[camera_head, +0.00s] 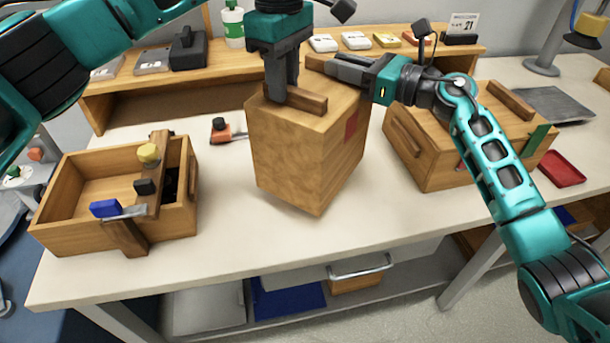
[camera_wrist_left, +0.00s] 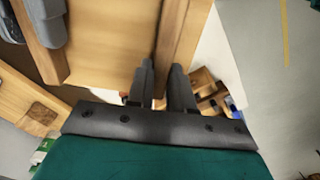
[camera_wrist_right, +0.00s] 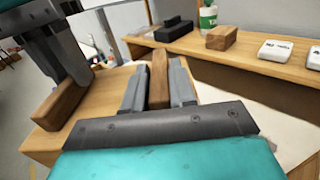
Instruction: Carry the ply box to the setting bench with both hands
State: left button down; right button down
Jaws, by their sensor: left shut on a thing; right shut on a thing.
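The ply box (camera_head: 300,155) is a tall wooden box with a red patch on one side and bar handles on top. It is over the pale bench (camera_head: 225,240), slightly tilted; I cannot tell its clearance. My left gripper (camera_head: 285,95) is shut on the near-left handle (camera_head: 303,100), which also shows in the left wrist view (camera_wrist_left: 172,40). My right gripper (camera_head: 340,68) is shut on the far handle, seen in the right wrist view (camera_wrist_right: 160,78). The box's underside is hidden.
Another handled wooden box (camera_head: 430,160) with a green stripe stands close at right, beside a red tray (camera_head: 562,170). A small red-black tool (camera_head: 222,130) lies behind. A shelf (camera_head: 115,100) runs along the back.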

aim_at(285, 106)
jog(key=shift+d+r, duration=0.1)
pick_arm(q)
jog(key=shift+f, duration=0.15)
pick_arm(e)
jog(key=shift+f, duration=0.2)
